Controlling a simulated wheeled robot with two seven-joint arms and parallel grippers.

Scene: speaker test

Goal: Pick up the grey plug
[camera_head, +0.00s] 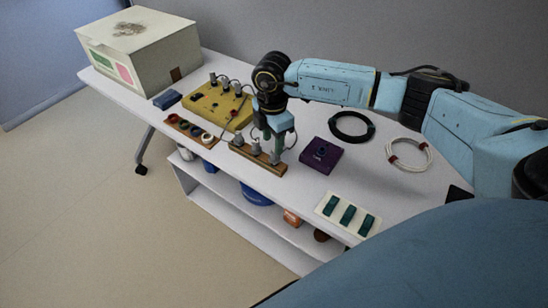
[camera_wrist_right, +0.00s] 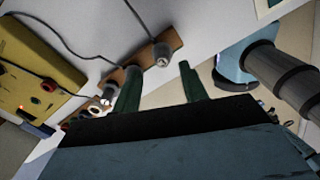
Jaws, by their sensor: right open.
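A brown wooden rack (camera_head: 262,160) stands at the table's front edge with grey plugs upright in it. One grey plug (camera_head: 238,139) is at its left end and another grey plug (camera_head: 275,158) at its right end. My right gripper (camera_head: 274,143) points down over the rack, open and with nothing seen between its fingers. In the right wrist view, its two green fingers (camera_wrist_right: 160,76) are spread apart, and a grey plug (camera_wrist_right: 163,54) with a cable shows beyond them. The left finger partly hides the rack. My left gripper is not in view.
A yellow panel (camera_head: 215,108) with grey plugs and cables stands left of the gripper. A purple box (camera_head: 321,155), a black cable coil (camera_head: 352,126) and a white coil (camera_head: 409,156) lie to the right. A tray (camera_head: 334,199) with green pieces sits at the front edge.

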